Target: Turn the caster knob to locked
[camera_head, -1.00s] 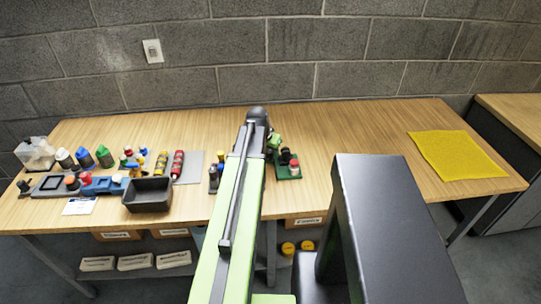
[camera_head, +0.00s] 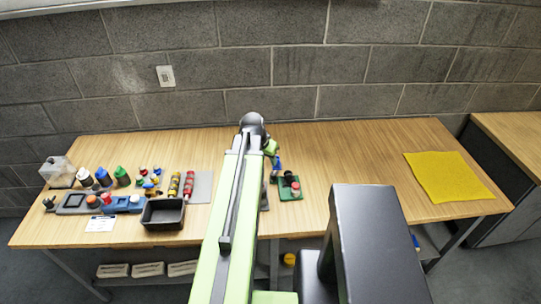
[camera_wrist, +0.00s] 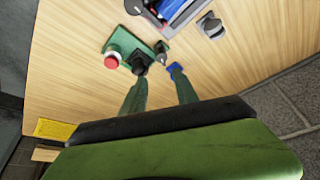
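My gripper (camera_wrist: 160,80) reaches over the wooden bench; its two dark green fingers stand apart with nothing seen between them. In the head view my arm hides most of it. A green plate (camera_wrist: 121,41) with a red round knob (camera_wrist: 111,61) and a dark part lies by the left fingertip; whether they touch is unclear. In the head view the plate (camera_head: 292,196) is right of my arm. A grey knob-like piece (camera_wrist: 211,26) stands farther off in the wrist view, apart from the fingers. I cannot tell for sure which piece is the caster knob, nor its setting.
A black bin (camera_head: 163,213), bottles and small parts crowd the bench's left side. A yellow cloth (camera_head: 448,177) lies at the right. The bench between plate and cloth is clear. A block wall (camera_head: 350,60) rises behind.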

